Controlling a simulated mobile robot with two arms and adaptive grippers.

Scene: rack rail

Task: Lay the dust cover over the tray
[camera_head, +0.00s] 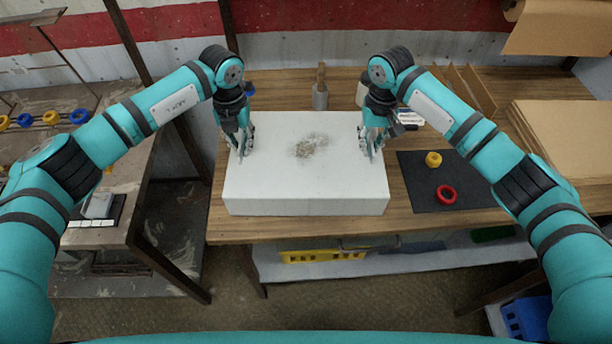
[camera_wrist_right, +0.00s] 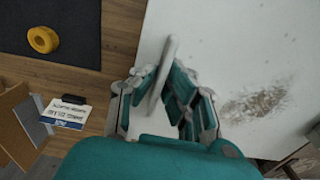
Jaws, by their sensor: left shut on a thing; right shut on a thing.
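The dust cover (camera_head: 290,180) is a white box-like shape with a grey-brown dusty smudge on top. It sits level on the wooden workbench, and its surface also shows in the right wrist view (camera_wrist_right: 230,50). No tray shows; anything under the cover is hidden. My left gripper (camera_head: 243,148) is shut on the cover near its left edge. My right gripper (camera_head: 371,148) is shut on the cover near its right edge. In the right wrist view the fingers (camera_wrist_right: 165,95) close around a pale bar-like part at the cover's side.
A black mat (camera_head: 470,185) with a yellow ring (camera_head: 433,159) and a red ring (camera_head: 446,194) lies right of the cover. A bottle (camera_head: 320,92) stands behind it. Cardboard (camera_head: 570,140) lies far right. A second bench (camera_head: 120,215) stands left across a gap.

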